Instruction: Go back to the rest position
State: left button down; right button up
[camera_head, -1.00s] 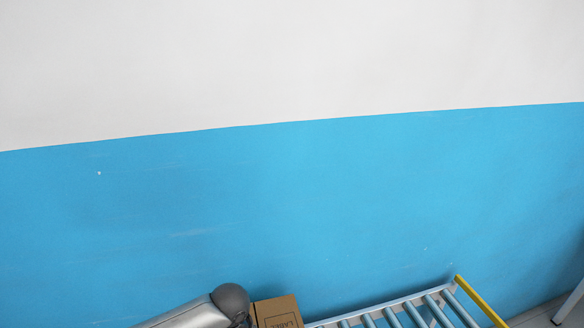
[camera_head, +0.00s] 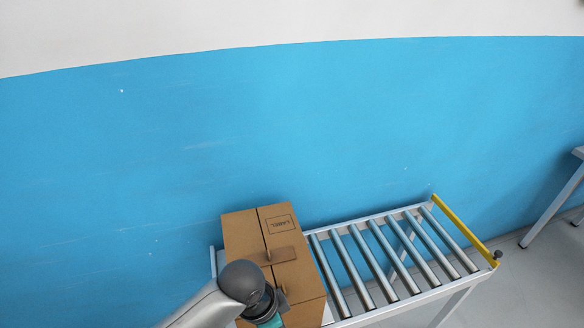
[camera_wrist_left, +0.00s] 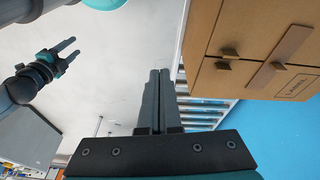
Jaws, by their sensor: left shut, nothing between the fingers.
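My left arm comes in from the lower left in the head view, its wrist in front of the cardboard box (camera_head: 240,235); its fingers cannot be made out there. In the left wrist view my left gripper (camera_wrist_left: 158,85) is shut, its two fingers side by side with nothing between them. The box (camera_wrist_left: 222,90) is to the right of those fingers and apart from them in the picture. My right gripper (camera_wrist_left: 70,49) shows at the upper left of the left wrist view, its two fingers spread and empty.
The box stands on the left end of a roller conveyor (camera_head: 350,318) with a yellow end bar (camera_head: 462,228). The rollers to its right are bare. A blue and white wall (camera_head: 200,140) is behind. A table leg (camera_head: 551,205) stands at the far right.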

pick_arm(q)
jog(key=s+a+r+n+t+y, duration=0.1)
jog(key=s+a+r+n, duration=0.2)
jog(key=s+a+n, duration=0.35)
jog(key=s+a+r+n+t+y, duration=0.2)
jog(key=s+a+r+n, duration=0.25)
jog(key=a, duration=0.35)
notch_tip(320, 180, down, 35)
jog(key=s+g+b, duration=0.2)
jog(key=b, duration=0.9)
jog(key=s+a+f+b, duration=0.1)
jog(key=s+f+b, duration=0.4)
jog(key=f, duration=0.7)
jog(key=s+f+b, duration=0.5)
jog(key=s+f, duration=0.5)
jog(key=f, duration=0.1)
jog(key=shift+s+a+f+g+b, duration=0.2)
jog(key=shift+a+f+g+b, duration=0.1)
jog(key=shift+a+f+g, duration=0.1)
pick_arm(e)
notch_tip(320, 180, down, 22)
jog(key=s, duration=0.2)
jog(key=shift+s+g, duration=0.3)
jog(key=shift+s, duration=0.05)
jog(key=shift+r, duration=0.1)
